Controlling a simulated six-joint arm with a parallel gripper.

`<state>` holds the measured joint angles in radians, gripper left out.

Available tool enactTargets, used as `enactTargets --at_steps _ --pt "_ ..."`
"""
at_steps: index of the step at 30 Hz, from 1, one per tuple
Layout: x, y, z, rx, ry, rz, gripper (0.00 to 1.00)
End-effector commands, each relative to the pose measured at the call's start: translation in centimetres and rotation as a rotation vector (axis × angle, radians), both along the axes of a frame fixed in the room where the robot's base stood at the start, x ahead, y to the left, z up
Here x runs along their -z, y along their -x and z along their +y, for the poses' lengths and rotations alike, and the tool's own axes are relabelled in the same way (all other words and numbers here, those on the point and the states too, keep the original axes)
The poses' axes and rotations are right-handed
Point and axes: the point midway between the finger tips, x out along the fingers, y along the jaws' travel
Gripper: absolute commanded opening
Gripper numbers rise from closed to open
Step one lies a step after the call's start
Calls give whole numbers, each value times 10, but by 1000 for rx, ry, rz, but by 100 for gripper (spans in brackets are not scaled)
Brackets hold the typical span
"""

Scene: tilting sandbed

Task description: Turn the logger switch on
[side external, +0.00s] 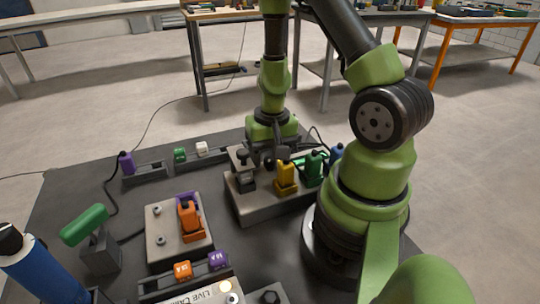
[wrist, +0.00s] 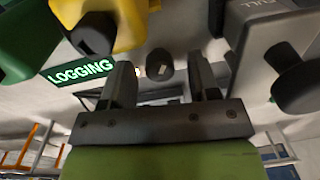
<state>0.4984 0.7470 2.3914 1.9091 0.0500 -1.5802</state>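In the wrist view, a lit green sign reading LOGGING (wrist: 82,72) shows beside the left finger. A small dark knob (wrist: 160,65) with a pale mark lies between the fingers, with a gap on each side. I cannot tell for sure whether it is the logger switch. My gripper (wrist: 161,82) is open and empty. In the side view my gripper (side external: 263,158) points down at the grey box (side external: 262,208), behind its yellow unit and grey unit. The fingertips and the knob are largely hidden there.
The box carries a grey unit (side external: 243,172), a yellow unit (side external: 286,178) and a green unit (side external: 314,168) close around my gripper. A blue unit (side external: 337,153) stands right. An orange unit on a plate (side external: 162,246) and a green-handled lever (side external: 84,226) stand left.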

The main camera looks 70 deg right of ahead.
Motion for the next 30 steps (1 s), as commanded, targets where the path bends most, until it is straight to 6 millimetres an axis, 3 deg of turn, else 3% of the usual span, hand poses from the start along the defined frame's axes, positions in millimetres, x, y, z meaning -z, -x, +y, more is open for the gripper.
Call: enactTargets --at_steps 15,30 --pt "1 1 1 -30 -2 3 55" --pt "1 0 1 -366 -1 4 55"
